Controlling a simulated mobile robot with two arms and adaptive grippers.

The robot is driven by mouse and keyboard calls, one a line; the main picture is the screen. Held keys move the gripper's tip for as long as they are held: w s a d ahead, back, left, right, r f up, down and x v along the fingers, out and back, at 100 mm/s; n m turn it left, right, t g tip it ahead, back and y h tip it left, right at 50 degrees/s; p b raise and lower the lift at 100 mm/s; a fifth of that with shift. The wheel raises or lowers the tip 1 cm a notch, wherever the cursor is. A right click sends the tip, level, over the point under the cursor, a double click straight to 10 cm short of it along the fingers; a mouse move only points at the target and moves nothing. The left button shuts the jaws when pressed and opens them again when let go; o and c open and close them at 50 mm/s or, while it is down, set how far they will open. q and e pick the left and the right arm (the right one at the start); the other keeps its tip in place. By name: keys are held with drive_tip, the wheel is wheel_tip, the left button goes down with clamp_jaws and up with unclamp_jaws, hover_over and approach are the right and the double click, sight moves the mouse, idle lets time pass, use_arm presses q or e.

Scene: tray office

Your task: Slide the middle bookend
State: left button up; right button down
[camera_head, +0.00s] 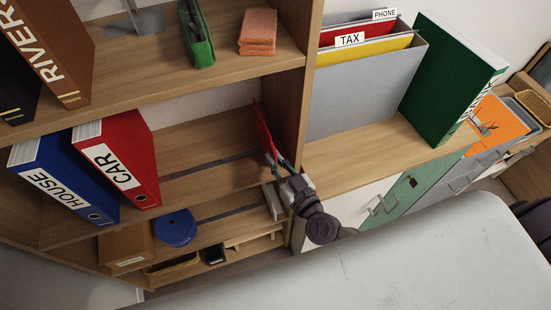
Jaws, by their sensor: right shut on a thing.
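The middle shelf holds a thin red bookend (264,132), upright and tilted in the picture, close to the shelf's right wall. A dark slot (210,165) runs along that shelf toward it. My right gripper (283,170) is at the bookend's lower front edge and is shut on it. The arm comes in from the lower right and partly hides the wall's front edge. The fingertips are small and partly hidden. My left gripper is not in view.
Blue HOUSE (62,180) and red CAR (118,160) binders stand at the middle shelf's left; the shelf between CAR and the bookend is clear. A grey bookend (273,201) and blue disc (176,228) are below. A grey tabletop (420,260) fills the lower right.

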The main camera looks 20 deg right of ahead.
idle(0.3)
drive_tip(key=shift+a, duration=0.25)
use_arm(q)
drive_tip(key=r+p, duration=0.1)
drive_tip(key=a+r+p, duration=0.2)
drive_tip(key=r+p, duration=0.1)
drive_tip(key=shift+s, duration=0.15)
use_arm(e)
drive_tip(key=a, duration=2.1)
drive_tip(key=shift+s+a, duration=0.25)
drive_tip(key=shift+s, duration=0.15)
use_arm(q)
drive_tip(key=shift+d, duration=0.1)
use_arm(e)
drive_tip(key=shift+d, duration=0.1)
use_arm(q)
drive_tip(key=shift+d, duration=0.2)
use_arm(e)
drive_tip(key=c, duration=1.2)
unclamp_jaws()
drive_tip(key=shift+c, duration=0.2)
